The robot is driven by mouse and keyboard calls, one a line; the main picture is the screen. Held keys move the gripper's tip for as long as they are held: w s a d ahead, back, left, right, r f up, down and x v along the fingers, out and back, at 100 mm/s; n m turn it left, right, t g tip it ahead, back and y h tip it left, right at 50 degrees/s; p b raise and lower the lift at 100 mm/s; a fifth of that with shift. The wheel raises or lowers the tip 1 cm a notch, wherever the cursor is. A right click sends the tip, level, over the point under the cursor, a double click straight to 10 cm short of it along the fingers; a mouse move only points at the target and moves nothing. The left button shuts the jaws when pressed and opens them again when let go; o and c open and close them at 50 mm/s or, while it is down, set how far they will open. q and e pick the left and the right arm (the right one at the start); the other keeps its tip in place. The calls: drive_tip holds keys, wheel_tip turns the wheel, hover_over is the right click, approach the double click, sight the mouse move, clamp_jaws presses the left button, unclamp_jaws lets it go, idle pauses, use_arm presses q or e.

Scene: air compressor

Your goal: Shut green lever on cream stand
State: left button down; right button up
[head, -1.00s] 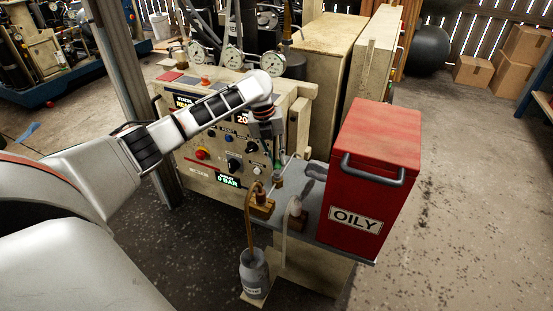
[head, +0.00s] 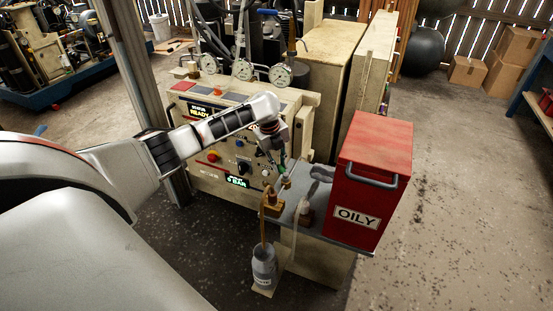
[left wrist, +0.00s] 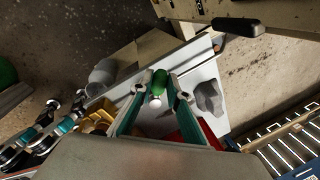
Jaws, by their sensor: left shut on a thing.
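The green lever (left wrist: 159,82) shows in the left wrist view between my left gripper's fingertips, with a pale rounded end towards the camera. My left gripper (left wrist: 158,78) is shut on it, one finger on each side. In the head view my left gripper (head: 282,165) points down beside the front of the cream stand (head: 210,180), just above the grey shelf. The lever is small there and mostly hidden by the fingers, so its angle is hard to tell.
A red bin marked OILY (head: 370,180) stands on the grey shelf (head: 310,222), right of my gripper. Brass fittings (head: 272,204) and a hose above a grey bottle (head: 264,268) are close in front. Gauges (head: 243,70) top the stand. Floor at right is clear.

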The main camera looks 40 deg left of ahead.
use_arm(q)
drive_tip(key=s+n+p, duration=0.1)
drive_tip(key=n+p, duration=0.1)
drive_tip(key=p, duration=0.2)
drive_tip(key=s+n+y+p, duration=0.1)
drive_tip(key=n+p, duration=0.2)
drive_tip(key=p, duration=0.1)
drive_tip(key=s+n+p, duration=0.1)
drive_tip(key=n+p, duration=0.2)
drive_tip(key=p, duration=0.1)
drive_tip(key=shift+s+d+f+y, duration=0.1)
drive_tip(key=shift+s+f+y, duration=0.1)
drive_tip(key=shift+y, duration=0.1)
use_arm(e)
wheel_tip(320, 180, up, 10)
drive_tip(key=shift+s+d+r, duration=0.15)
drive_tip(key=shift+d, duration=0.2)
drive_tip(key=shift+a+r, duration=0.1)
use_arm(q)
drive_tip(key=c, duration=2)
unclamp_jaws()
drive_tip(key=shift+c, duration=0.2)
drive_tip(key=shift+o, duration=0.6)
use_arm(e)
drive_tip(key=shift+r, duration=0.2)
use_arm(q)
drive_tip(key=shift+w+r, duration=0.1)
use_arm(e)
drive_tip(key=shift+a, duration=0.1)
